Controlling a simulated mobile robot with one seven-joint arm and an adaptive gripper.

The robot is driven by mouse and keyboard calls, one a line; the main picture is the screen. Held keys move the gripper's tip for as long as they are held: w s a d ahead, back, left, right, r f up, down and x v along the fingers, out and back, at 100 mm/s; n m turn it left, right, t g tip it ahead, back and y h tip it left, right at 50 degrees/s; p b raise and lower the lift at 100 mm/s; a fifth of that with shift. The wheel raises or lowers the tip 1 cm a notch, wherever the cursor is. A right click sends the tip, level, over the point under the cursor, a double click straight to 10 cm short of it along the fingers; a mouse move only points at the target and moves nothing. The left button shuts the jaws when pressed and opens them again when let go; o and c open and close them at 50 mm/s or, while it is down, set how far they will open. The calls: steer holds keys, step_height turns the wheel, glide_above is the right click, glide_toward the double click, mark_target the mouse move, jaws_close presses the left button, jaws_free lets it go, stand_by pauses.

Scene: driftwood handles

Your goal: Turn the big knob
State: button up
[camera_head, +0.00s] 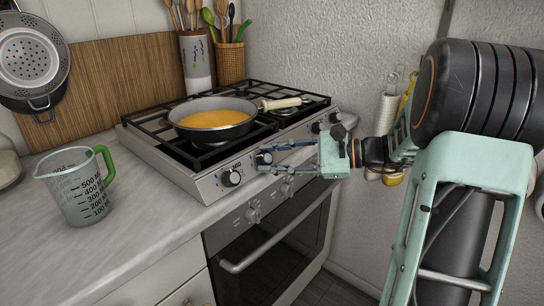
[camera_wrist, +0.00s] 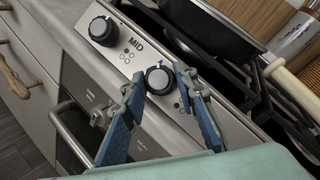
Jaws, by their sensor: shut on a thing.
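The stove's front panel (camera_head: 208,188) carries several black knobs with pale faces. My gripper (camera_head: 268,158) reaches in from the right and is shut on one knob (camera_head: 262,158), one finger on each side. In the wrist view, my gripper (camera_wrist: 160,80) has its blue-padded fingers around this knob (camera_wrist: 158,79), which has a small blue mark at its upper edge. Another black knob (camera_head: 231,178), by the "MID" label, stands free to the left; it also shows in the wrist view (camera_wrist: 103,30). I cannot tell which knob is biggest.
A pan (camera_head: 212,130) with orange contents sits on the burner grate, its pale handle (camera_head: 282,103) pointing right. Silver oven knobs (camera_head: 253,214) and the oven handle (camera_head: 270,240) stick out below the panel. A measuring cup (camera_head: 78,190) stands on the counter at left.

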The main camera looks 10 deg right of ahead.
steer(key=shift+n+g, duration=0.3)
steer(key=shift+n, duration=0.3)
steer(key=o, duration=1.2)
steer(key=shift+c, duration=0.2)
